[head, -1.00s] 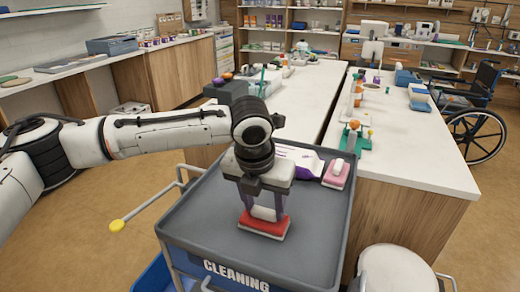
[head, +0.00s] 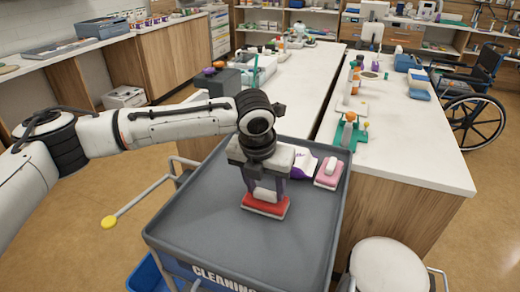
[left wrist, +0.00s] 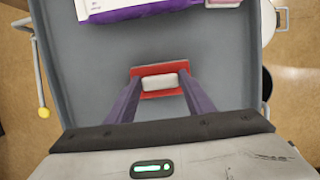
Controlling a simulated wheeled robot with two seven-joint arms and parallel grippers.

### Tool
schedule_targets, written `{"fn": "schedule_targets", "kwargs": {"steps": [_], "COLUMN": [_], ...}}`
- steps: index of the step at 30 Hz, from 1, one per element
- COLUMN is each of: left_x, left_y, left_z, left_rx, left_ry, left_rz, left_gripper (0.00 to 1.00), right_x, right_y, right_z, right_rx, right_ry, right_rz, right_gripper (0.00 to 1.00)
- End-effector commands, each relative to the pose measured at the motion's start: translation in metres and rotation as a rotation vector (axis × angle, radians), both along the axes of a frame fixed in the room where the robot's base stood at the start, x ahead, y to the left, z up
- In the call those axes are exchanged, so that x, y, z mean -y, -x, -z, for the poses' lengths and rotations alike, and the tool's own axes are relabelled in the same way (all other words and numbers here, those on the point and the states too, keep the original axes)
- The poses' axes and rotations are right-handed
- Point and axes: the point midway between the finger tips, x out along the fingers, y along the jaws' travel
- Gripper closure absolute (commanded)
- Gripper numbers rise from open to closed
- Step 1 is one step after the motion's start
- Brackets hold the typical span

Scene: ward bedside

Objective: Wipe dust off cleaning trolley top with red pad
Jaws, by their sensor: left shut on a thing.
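The red pad (head: 265,206) has a white grip block on top and lies flat at the surface of the grey cleaning trolley top (head: 205,225). My left gripper (head: 265,187) is shut on the pad's white block from above. In the left wrist view the red pad (left wrist: 159,70) shows between the two purple fingers, with the white block (left wrist: 160,83) between the fingertips. I cannot make out any dust on the trolley top. The trolley surface under the pad is hidden. My right gripper is not in view.
A purple and white packet (head: 302,163) and a pink pad with a white block (head: 329,173) lie at the trolley's far right corner. A white round stool (head: 388,268) stands at its right. A yellow-tipped handle (head: 109,222) sticks out left. The near and left trolley top is clear.

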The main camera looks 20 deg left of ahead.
Motion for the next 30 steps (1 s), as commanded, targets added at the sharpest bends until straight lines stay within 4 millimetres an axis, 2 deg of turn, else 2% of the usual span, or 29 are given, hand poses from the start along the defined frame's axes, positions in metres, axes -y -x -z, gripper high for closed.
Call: {"fn": "schedule_targets", "kwargs": {"steps": [2, 6, 21, 30], "left_x": [-0.002, -0.002, -0.005, -0.006], "left_y": [-0.001, -0.001, 0.000, 0.001], "left_z": [0.000, -0.023, -0.067, -0.081], "left_rx": [-0.001, 0.001, 0.001, -0.001], "left_ry": [0.000, 0.001, -0.001, 0.000], "left_rz": [-0.004, -0.005, -0.009, -0.010], "left_gripper": [0.73, 0.73, 0.73, 0.73], "right_x": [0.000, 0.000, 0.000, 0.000], "right_y": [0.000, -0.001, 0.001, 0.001], "right_z": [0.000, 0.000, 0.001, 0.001], "right_rx": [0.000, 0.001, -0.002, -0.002], "right_ry": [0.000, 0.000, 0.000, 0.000], "right_rz": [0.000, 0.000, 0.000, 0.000], "right_gripper": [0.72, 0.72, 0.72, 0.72]}}
